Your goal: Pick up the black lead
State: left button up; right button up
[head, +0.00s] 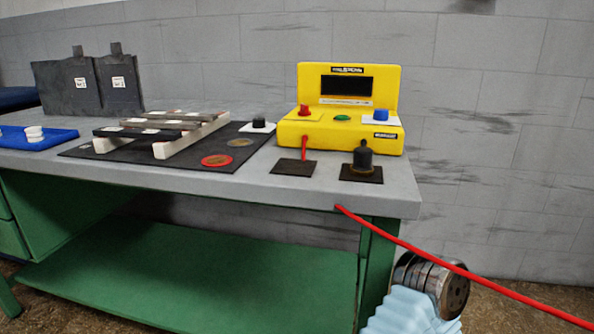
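A short black plug-like piece (363,158), which looks like the black lead, stands upright on a small dark pad (350,174) near the front right of the grey bench top. It is just in front of the yellow meter (340,128). No black cable shows clearly from it. The meter has a dark display, a red knob (305,110), a green button and a blue knob (381,114). A red lead (304,148) stands on another dark pad (293,167) to the left. Neither of my grippers is in view.
A red cable (440,259) runs from the bench's front right edge down to the lower right. Dark plates (90,85) stand at the back left.

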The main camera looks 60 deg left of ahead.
aim_at(361, 166)
jog(key=j+u, duration=0.1)
jog(key=u, duration=0.3)
jog(key=j+u, duration=0.1)
jog(key=u, duration=0.35)
jog(key=i+u, duration=0.1)
jog(key=u, duration=0.3)
